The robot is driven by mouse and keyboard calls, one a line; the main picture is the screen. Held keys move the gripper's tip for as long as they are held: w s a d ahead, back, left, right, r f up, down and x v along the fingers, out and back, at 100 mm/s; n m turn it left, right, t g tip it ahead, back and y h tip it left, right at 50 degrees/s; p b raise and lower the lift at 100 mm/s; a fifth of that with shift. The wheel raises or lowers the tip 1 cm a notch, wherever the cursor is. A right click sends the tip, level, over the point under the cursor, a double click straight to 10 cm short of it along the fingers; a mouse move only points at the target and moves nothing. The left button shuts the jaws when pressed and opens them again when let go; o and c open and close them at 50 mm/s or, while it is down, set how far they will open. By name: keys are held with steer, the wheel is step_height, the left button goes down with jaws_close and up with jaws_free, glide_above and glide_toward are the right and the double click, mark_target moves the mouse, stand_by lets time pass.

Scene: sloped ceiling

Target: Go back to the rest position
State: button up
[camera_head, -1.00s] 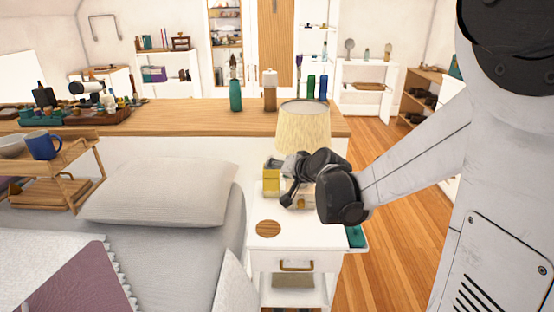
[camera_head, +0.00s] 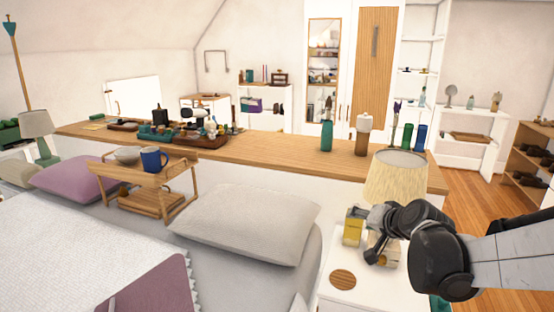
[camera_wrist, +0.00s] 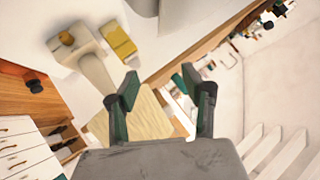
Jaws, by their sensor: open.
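My gripper (camera_wrist: 162,95) shows in the wrist view with its two green-padded fingers spread apart and nothing between them. In the head view my arm reaches in from the right, and its dark wrist is above the white nightstand (camera_head: 350,296). The gripper's fingers are mostly hidden there behind the wrist. A cream lampshade (camera_head: 396,178) stands just behind my wrist; it also appears beyond the fingers in the wrist view (camera_wrist: 140,118). A yellow object (camera_head: 353,226) is left of my wrist, and it also shows in the wrist view (camera_wrist: 119,41).
A round wooden coaster (camera_head: 342,279) lies on the nightstand. The bed with a grey pillow (camera_head: 245,222) is to the left. A wooden tray stand (camera_head: 145,180) holds a blue mug (camera_head: 153,159). A long wooden ledge (camera_head: 275,145) with bottles runs behind. Open floor (camera_head: 470,200) lies at the right.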

steer(key=s+a+r+n+g+h+p, duration=0.1)
steer(key=s+a+r+n+g+p, duration=0.1)
steer(key=s, duration=1.1)
steer(key=s+a+r+n+g+h+p, duration=0.1)
steer(key=s+a+r+n+g+p, duration=0.1)
steer(key=s, duration=1.2)
steer(key=a+r+n, duration=0.1)
steer(key=a, duration=0.1)
steer(key=shift+a+r+p, duration=0.35)
steer(key=shift+a, duration=0.05)
